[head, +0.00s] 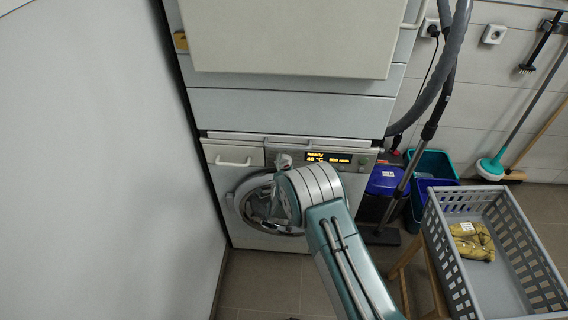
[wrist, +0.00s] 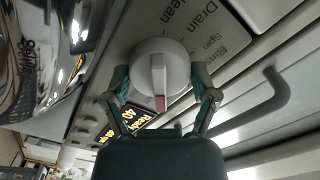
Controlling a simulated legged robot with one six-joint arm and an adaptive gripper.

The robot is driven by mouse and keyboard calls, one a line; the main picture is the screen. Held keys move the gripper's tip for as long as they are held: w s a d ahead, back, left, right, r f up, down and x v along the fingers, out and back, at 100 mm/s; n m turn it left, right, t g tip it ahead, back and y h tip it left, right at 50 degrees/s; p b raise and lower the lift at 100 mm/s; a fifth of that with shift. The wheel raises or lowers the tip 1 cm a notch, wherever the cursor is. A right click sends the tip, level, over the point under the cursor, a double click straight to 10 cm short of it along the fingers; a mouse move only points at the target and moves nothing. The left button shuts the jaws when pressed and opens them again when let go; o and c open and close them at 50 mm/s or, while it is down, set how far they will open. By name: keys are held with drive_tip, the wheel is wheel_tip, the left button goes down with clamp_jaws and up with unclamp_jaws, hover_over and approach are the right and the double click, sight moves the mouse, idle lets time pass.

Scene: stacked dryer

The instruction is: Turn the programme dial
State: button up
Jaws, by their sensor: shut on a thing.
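The programme dial (wrist: 162,75) is a round white knob with a raised grip bar and a reddish mark at one end. It sits on the front panel of the lower machine (head: 235,156), and a bit of the dial shows in the head view (head: 284,159). My gripper (wrist: 161,80) has one finger on each side of the dial and is shut on its rim. The printed words "Drain", "Spin" and others stand beside the dial. In the head view my arm hides the fingers.
A lit display (head: 328,157) reads "Ready" and "40 °C". The round door (head: 243,199) is below the panel, partly behind my arm. A drawer handle (head: 233,162) is left of the dial. A grey basket (head: 455,268) with a yellow packet (head: 472,240) stands at right.

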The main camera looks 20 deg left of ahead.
drive_tip(key=shift+w+d+m, duration=0.1)
drive_tip(key=shift+m, duration=0.6)
drive_tip(key=o, duration=1)
drive_tip(key=shift+d+f, duration=0.1)
drive_tip(key=shift+s, duration=0.2)
drive_tip(key=v, duration=1.1)
drive_tip(key=shift+s, duration=0.25)
drive_tip(key=shift+f, duration=0.1)
